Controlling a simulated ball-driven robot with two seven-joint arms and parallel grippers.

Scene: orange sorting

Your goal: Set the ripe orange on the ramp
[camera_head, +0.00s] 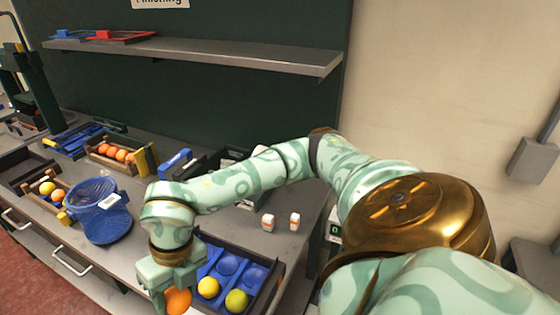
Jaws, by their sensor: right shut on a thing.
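My right gripper (170,288) is low in the front middle of the view, shut on a ripe orange (179,301). The orange shows below the jaws, partly hidden by them. It is beside the left edge of a blue tray with round hollows (228,264). A wooden ramp-like rack with several orange fruits (113,152) stands at the back left. A similar rack with yellow and orange fruits (51,190) stands nearer, at the far left. I cannot tell for sure which is the ramp. My left gripper is not in view.
A yellow fruit (208,287) and a greenish-yellow one (237,300) sit in the tray. A blue mesh basket (102,215) stands left of my gripper. A grey shelf (200,52) overhangs the back of the bench.

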